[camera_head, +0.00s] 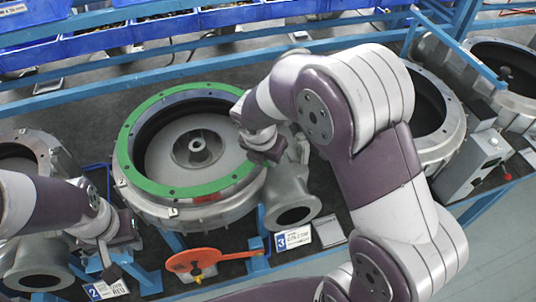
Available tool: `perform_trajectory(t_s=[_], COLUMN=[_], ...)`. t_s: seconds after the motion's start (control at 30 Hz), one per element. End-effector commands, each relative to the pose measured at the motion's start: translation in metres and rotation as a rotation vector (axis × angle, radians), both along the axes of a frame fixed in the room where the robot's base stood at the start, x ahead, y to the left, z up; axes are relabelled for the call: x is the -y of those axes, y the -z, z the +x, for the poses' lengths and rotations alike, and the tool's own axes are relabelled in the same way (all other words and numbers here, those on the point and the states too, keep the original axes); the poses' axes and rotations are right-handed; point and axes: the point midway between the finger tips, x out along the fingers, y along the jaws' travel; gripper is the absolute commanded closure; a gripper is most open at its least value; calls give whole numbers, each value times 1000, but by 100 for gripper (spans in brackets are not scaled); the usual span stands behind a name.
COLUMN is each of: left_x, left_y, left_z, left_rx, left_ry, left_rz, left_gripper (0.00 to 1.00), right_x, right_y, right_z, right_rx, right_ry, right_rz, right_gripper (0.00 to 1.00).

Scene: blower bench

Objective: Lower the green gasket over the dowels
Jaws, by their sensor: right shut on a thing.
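The green gasket (132,123) is a flat ring with small holes, at the top rim of the round grey blower housing (215,211) left of centre. It follows the rim closely; I cannot tell whether it touches the rim or is slightly above it. No dowels can be made out. My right gripper (255,142) is at the gasket's right edge, shut on the gasket, with its fingertips largely hidden by my wrist and arm. My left gripper (112,262) is low at the left, apart from the gasket, in front of the housing; its jaw opening is unclear.
Other grey housings stand at the left (45,140) and right (455,125). An orange paddle-shaped part (195,261) and a number 3 label (293,238) are in front. Blue bins (90,42) line the back behind a blue rail (200,67).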

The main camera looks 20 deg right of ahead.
Motion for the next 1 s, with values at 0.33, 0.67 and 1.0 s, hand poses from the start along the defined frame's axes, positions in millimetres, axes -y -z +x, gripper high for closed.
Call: perform_trajectory(t_s=[0.33, 0.67, 1.0], left_x=[0, 0, 0], left_y=[1, 1, 1], left_z=[0, 0, 0], left_rx=[0, 0, 0], left_ry=[0, 0, 0], left_rz=[0, 0, 0], left_gripper=[71, 71, 71], right_x=[0, 0, 0], right_y=[4, 8, 8], right_z=[0, 0, 0], right_rx=[-1, 0, 0], right_ry=[0, 1, 0], right_rz=[-1, 0, 0], right_gripper=[100, 100, 100])
